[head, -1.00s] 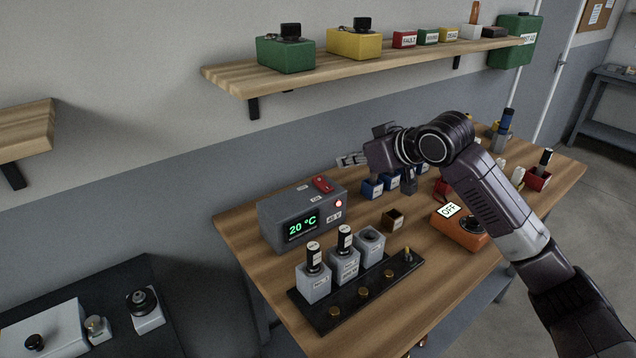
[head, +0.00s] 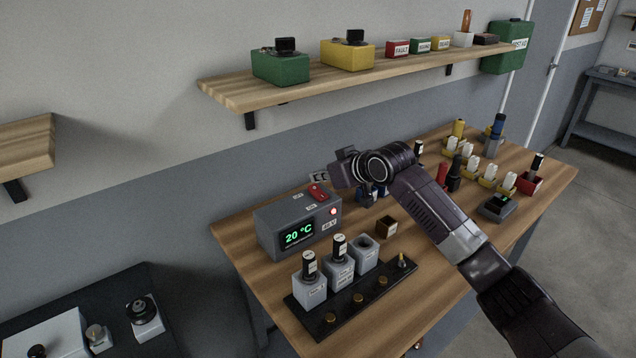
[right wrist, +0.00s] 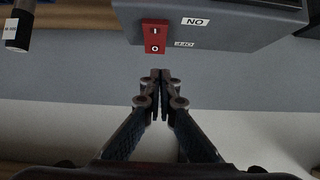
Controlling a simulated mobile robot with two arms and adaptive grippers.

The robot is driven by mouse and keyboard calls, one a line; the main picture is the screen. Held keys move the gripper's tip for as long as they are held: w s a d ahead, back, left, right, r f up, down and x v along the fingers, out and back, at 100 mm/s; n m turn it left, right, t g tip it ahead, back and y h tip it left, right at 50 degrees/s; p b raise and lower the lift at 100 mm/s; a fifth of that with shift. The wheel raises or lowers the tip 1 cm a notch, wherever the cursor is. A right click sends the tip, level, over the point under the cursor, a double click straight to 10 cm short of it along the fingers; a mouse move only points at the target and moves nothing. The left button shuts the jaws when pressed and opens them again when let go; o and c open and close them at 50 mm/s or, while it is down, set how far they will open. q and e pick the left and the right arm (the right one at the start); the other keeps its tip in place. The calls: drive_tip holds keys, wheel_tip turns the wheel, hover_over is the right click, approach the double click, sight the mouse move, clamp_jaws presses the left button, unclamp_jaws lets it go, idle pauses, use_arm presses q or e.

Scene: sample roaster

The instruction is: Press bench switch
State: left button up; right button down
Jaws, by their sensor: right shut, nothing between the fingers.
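The bench switch (head: 318,192) is a red rocker on top of a grey box (head: 276,216) with a green "20 °C" display and a lit red lamp (head: 333,211). In the right wrist view the red switch (right wrist: 154,36) shows with "ON" and "OFF" labels beside it, upside down. My right gripper (head: 319,177) is shut and empty, close to the switch and just behind it in the head view. In the right wrist view its fingertips (right wrist: 160,75) are a little apart from the switch in the picture. My left gripper is not in view.
A black rack (head: 332,320) with grey blocks and black-topped bottles stands in front of the box. A small brown cup (head: 386,227) is to its right. Several bottles and a dark device (head: 497,207) stand farther right. A shelf (head: 370,72) runs above the bench.

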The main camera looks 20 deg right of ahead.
sight(311, 188)
drive_tip(key=shift+w+f, duration=0.15)
drive_tip(key=shift+f, duration=1.5)
drive_tip(key=shift+p, duration=0.3)
drive_tip(key=shift+r+p, duration=0.15)
drive_tip(key=shift+p, duration=0.2)
drive_tip(key=p, duration=0.1)
drive_tip(key=g+p, duration=0.1)
drive_tip(key=p, duration=0.1)
drive_tip(key=shift+w+a, duration=0.15)
drive_tip(key=shift+w, duration=0.1)
drive_tip(key=shift+w+f+b, duration=0.1)
drive_tip(key=shift+f+b, duration=0.2)
drive_tip(key=shift+f, duration=0.25)
drive_tip(key=shift+w+r, duration=0.1)
